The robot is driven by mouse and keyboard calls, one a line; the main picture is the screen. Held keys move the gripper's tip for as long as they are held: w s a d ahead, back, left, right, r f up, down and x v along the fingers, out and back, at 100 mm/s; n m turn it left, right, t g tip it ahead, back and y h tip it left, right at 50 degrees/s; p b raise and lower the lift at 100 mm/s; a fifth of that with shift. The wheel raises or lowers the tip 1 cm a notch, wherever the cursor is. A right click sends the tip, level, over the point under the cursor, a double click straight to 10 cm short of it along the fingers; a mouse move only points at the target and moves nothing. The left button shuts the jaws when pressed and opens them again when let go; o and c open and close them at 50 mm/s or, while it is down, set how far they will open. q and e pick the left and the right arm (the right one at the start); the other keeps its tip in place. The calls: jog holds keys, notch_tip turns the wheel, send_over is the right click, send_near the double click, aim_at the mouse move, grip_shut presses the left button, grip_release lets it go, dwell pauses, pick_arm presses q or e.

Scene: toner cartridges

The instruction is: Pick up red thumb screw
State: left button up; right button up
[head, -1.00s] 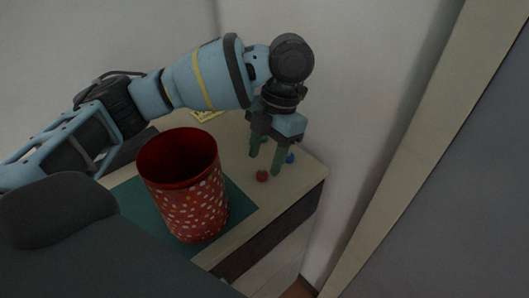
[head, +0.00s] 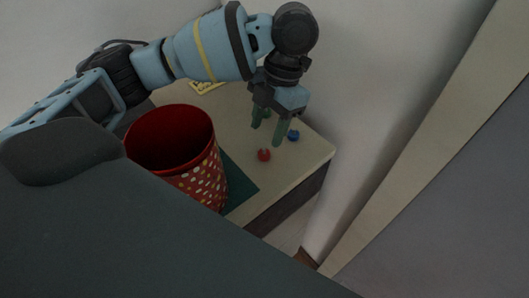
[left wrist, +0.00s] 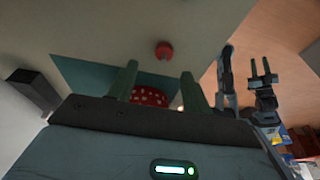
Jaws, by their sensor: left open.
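The red thumb screw (head: 264,155) stands on the tabletop near its front edge, to the right of the green mat. In the left wrist view it is a small red knob (left wrist: 164,50), beyond the fingertips and between their lines. My left gripper (head: 267,134) points down over the table with its two green fingers apart and nothing between them. Its tips are just behind the screw in the head view, apart from it. The fingers also show in the left wrist view (left wrist: 160,71).
A red polka-dot bin (head: 205,180) stands left on the green mat (head: 240,186). A yellow item (head: 207,87) lies at the back. A wall borders the table's right.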

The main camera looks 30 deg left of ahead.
aim_at(266, 152)
pick_arm(q)
jog(key=shift+d+x, duration=0.2)
jog(key=shift+x, duration=2.35)
jog(key=shift+d, duration=0.1)
jog(key=c, duration=1.1)
